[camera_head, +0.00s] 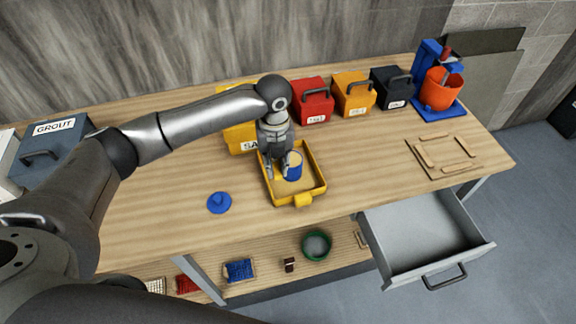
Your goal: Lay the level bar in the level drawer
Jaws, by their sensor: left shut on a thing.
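The grey drawer (407,263) hangs open under the right part of the workbench, and its visible inside looks empty. I cannot make out a level bar anywhere. My left gripper (277,169) points down into a yellow tray (319,191) at the middle of the bench. It is shut on a blue cup (293,167) with a pale band, within the tray's outline. I cannot tell if the cup touches the tray floor. My right gripper is not in view.
A blue knobbed lid (219,203) lies left of the tray. Yellow (236,135), red (312,102), orange (353,95) and black (391,90) boxes line the back. A thin wooden frame (442,153) lies at right, by a blue stand (428,67) with an orange bucket (441,88).

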